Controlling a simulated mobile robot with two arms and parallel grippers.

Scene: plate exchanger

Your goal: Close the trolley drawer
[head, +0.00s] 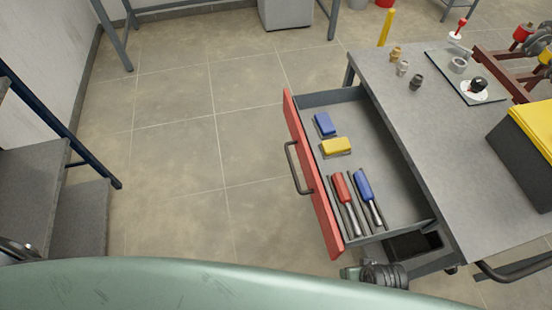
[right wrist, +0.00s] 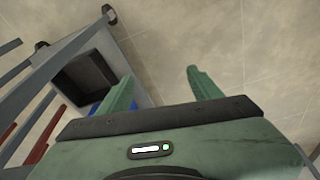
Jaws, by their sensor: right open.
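The trolley (head: 440,130) stands at the right of the head view with a grey top. Its drawer (head: 375,145) is pulled well out to the left. The drawer has a red front (head: 312,180) with a dark bar handle (head: 294,167). Inside lie a blue block (head: 324,124), a yellow block (head: 337,146), a red-handled tool (head: 342,188) and a blue-handled tool (head: 364,186). My right gripper (right wrist: 160,75) shows in the right wrist view, its two green fingers apart and nothing between them. Its distance to the handle cannot be told. My left gripper is not in view.
On the trolley top are several small fittings (head: 416,82), a dark mat (head: 465,76) and a yellow-lidded box (head: 525,140). The floor (head: 185,130) left of the drawer is clear. Grey steps with a blue rail (head: 75,145) stand at the left.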

